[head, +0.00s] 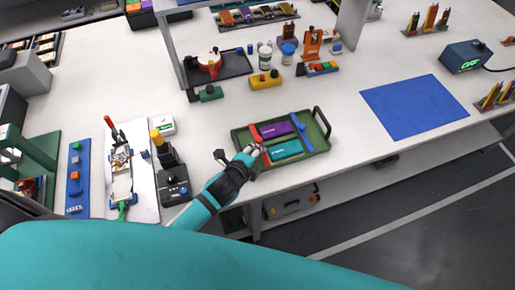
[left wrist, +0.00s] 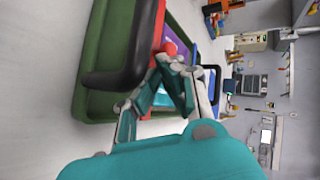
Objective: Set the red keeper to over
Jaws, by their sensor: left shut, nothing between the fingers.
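The red keeper (head: 254,132) is a narrow bar near the left end of the green tray (head: 322,148). My left gripper (head: 259,150) is shut and empty at this bar and hides its middle. In the left wrist view the red keeper (left wrist: 173,36) shows just beyond the closed fingertips (left wrist: 166,62); I cannot tell whether they touch it. A purple pouch cell (head: 277,130) and a teal pouch cell (head: 287,150) lie in the tray. A blue keeper (head: 301,131) crosses the tray to their right. My right gripper is not in view.
The tray's black handle (left wrist: 122,50) stands close to my left gripper. A black device with a yellow-topped lever (head: 172,180) stands left of the tray. A blue mat (head: 414,105) lies to the right. A yellow block (head: 266,80) sits behind the tray, with bare table between.

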